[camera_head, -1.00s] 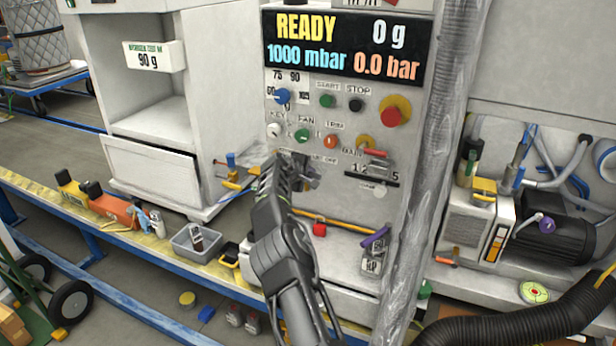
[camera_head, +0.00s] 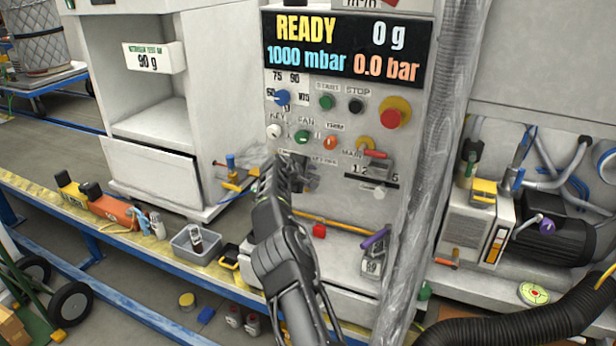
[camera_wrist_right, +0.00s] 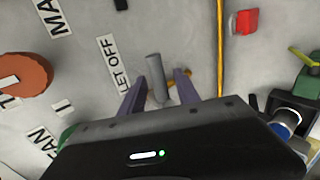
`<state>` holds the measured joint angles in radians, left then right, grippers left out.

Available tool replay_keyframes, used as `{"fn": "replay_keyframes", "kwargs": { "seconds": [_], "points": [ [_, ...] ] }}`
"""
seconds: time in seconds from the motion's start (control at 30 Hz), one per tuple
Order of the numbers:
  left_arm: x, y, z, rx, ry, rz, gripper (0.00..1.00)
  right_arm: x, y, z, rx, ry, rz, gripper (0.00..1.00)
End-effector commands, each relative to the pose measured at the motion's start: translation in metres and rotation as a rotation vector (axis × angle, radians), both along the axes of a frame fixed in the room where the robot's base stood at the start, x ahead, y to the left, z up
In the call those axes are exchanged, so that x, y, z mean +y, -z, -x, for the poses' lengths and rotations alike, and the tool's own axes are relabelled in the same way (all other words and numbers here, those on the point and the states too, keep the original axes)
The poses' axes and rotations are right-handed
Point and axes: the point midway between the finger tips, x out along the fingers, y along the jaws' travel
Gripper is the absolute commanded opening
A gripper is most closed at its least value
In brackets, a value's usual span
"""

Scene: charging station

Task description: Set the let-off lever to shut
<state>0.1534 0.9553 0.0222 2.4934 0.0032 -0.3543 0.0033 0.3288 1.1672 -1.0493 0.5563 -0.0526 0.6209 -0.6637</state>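The let-off lever (camera_wrist_right: 155,75) is a grey rounded handle in the right wrist view, beside the white LET OFF label (camera_wrist_right: 113,61) on the panel. My right gripper (camera_wrist_right: 158,85) has its two fingers apart, one on each side of the lever, with a visible gap on both sides. In the head view my right gripper (camera_head: 300,172) is at the panel below the fan and trim knobs. It hides the lever there, and the LET OFF label (camera_head: 323,160) shows only partly. Whether the fingers touch the lever cannot be told. My left gripper is not in view.
The green fan knob (camera_head: 302,136) and orange trim knob (camera_head: 330,142) sit just above the gripper. A red-handled main control (camera_head: 375,154) is to the right. A yellow pipe (camera_head: 345,224) and red block (camera_head: 319,230) lie below. A wrapped column (camera_head: 438,150) stands at the right.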

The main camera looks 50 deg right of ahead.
Motion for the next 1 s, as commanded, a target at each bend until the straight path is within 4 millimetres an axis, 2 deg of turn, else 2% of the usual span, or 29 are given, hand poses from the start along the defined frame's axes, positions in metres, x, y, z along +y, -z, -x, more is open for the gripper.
{"fn": "replay_keyframes", "kwargs": {
  "seconds": [0.33, 0.8, 1.0],
  "points": [
    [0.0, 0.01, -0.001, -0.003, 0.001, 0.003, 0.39, 0.012, -0.009, 0.002, -0.004, 0.001, 0.002, 0.39],
    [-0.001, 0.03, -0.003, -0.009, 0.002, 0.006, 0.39, 0.06, -0.04, 0.016, -0.001, -0.001, 0.0, 0.39],
    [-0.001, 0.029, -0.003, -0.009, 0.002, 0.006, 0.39, 0.062, -0.043, 0.018, 0.0, 0.0, 0.0, 0.39]
  ]
}}
